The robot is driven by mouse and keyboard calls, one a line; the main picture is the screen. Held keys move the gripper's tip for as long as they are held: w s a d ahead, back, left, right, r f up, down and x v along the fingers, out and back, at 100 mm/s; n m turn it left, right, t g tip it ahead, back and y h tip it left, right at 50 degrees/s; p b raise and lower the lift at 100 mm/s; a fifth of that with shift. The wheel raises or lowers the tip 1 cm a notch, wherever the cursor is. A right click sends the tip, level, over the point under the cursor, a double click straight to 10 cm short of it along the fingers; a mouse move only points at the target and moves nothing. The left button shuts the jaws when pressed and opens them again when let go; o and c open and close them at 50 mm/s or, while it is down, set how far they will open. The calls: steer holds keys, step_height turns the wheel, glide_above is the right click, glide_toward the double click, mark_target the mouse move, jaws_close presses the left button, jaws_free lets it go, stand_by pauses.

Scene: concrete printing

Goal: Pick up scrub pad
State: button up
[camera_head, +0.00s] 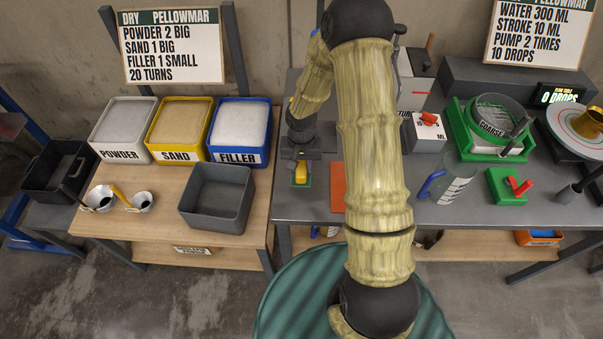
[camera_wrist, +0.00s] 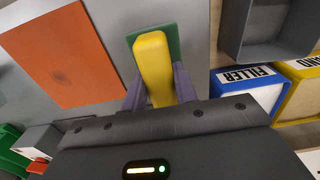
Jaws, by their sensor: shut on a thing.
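The scrub pad is a yellow block on a flat green base; in the wrist view its yellow part (camera_wrist: 154,68) stands between my fingers. My gripper (camera_wrist: 158,88) is shut on the yellow part, with a finger against each side. In the head view the scrub pad (camera_head: 301,173) shows at the left end of the grey table, just below my gripper (camera_head: 302,158). My fingers are mostly hidden there by my wrist. I cannot tell whether the green base touches the tabletop or is slightly above it.
An orange-red mat (camera_head: 338,186) lies right of the pad. A dark grey tub (camera_head: 217,200) and the filler bin (camera_head: 238,130) stand to the left on the wooden table. A clear jug (camera_head: 452,184) and a green sieve stand (camera_head: 462,137) are further right.

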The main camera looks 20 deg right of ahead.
mark_target(301, 163)
step_height(301, 163, up, 4)
steer(key=shift+r, duration=0.2)
stand_by(0.4)
steer(key=o, duration=0.3)
steer(key=shift+c, duration=0.6)
steer(key=shift+f, duration=0.1)
